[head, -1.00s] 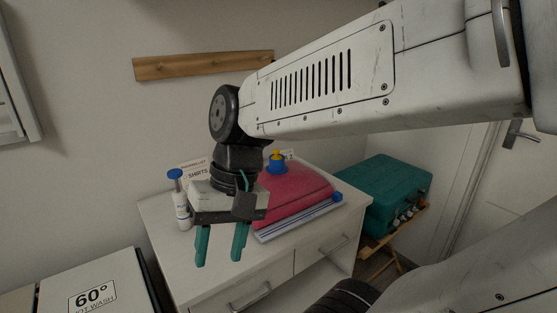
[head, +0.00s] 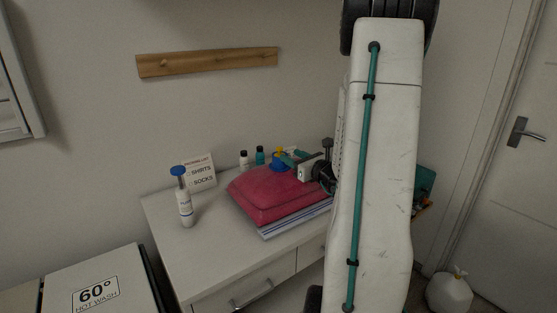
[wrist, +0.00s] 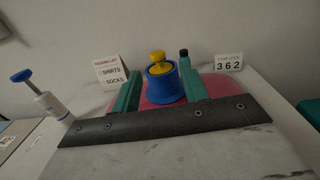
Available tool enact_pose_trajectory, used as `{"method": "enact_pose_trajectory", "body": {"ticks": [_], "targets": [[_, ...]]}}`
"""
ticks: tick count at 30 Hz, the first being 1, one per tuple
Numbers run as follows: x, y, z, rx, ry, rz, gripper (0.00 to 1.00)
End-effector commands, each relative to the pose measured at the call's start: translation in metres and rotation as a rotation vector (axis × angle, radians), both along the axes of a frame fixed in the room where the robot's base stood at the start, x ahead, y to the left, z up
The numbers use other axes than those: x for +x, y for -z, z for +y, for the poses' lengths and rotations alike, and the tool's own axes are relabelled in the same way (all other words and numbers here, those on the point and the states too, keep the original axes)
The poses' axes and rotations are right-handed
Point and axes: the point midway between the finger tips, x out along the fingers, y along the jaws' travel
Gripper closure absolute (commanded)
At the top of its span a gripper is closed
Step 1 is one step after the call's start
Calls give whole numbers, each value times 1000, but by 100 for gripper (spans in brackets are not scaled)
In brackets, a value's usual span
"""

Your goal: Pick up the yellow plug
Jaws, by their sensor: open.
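The yellow plug (head: 279,151) is a knobbed piece standing upright in a round blue holder (head: 279,165) on the folded red cloth. In the wrist view the plug (wrist: 158,63) rises from the top of the blue holder (wrist: 163,87), near the picture's middle. My gripper (wrist: 160,78) is open, with one teal finger on each side of the plug and holder in that view. Nothing is held between the fingers. In the head view my gripper (head: 294,158) is level, coming from the right, with its fingers close to the plug; whether they touch it I cannot tell.
The red cloth (head: 255,194) lies on a white cabinet (head: 172,240). A white bottle with a blue top (head: 184,205) stands left, by a sign (head: 201,171). A number card (wrist: 229,62) stands at the back right.

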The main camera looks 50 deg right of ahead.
Motion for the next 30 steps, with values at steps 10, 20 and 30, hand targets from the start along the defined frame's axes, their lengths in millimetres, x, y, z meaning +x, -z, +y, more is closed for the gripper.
{"method": "enact_pose_trajectory", "body": {"ticks": [10,20,30], "targets": [[38,-3,-4,-2,-7,-1,56],[68,-4,-9,-3,-4,1,56],[68,-4,-9,-3,-5,1,100]]}}
